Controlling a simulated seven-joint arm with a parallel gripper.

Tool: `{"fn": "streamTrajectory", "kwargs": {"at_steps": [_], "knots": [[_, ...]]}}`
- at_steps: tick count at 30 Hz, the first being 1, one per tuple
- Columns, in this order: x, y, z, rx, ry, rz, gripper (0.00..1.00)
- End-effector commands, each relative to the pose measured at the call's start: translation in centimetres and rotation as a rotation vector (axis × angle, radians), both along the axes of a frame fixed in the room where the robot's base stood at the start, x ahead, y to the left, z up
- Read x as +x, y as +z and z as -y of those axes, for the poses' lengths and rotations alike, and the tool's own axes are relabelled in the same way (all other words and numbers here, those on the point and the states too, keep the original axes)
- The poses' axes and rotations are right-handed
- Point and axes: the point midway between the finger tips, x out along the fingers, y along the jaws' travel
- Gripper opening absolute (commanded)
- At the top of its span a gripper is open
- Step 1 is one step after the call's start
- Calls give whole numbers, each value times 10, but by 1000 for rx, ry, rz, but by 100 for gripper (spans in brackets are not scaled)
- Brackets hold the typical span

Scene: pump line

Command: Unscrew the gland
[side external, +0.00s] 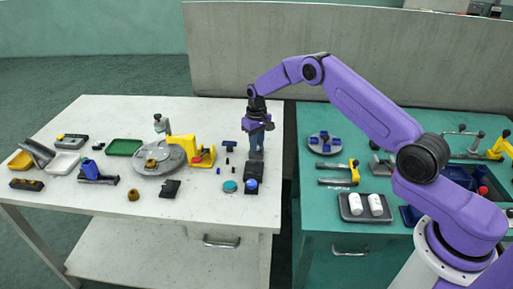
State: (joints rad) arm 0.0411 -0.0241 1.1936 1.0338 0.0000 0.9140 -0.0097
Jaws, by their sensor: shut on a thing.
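An upright blue-grey part (257,141) stands at the right side of the white table, above a black fixture (254,169). My gripper (257,127) points down over its top, with the fingers shut around the upper end. The gland is not clearly visible; it appears to be hidden between the fingers at this upper end. The picture is too small to show any thread or gap there. A round blue piece (251,184) sits at the front end of the black fixture.
On the white table (215,243), a grey round plate (160,160) with a yellow clamp (203,155) stands left of the fixture. A teal disc (230,186) and small dark parts lie close by. The green table (310,220) at right holds a tray (353,217) with white cylinders.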

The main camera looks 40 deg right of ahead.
Motion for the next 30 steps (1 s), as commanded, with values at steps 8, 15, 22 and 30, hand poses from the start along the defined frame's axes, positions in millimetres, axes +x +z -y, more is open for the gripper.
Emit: {"fn": "streamTrajectory", "kwargs": {"at_steps": [8, 15, 22, 30], "knots": [[0, 0, 0, 0, 324, -1, 0], [0, 0, 0, 0, 524, -1, 0], [0, 0, 0, 0, 537, -1, 0], [0, 0, 0, 0, 698, -1, 0]]}}
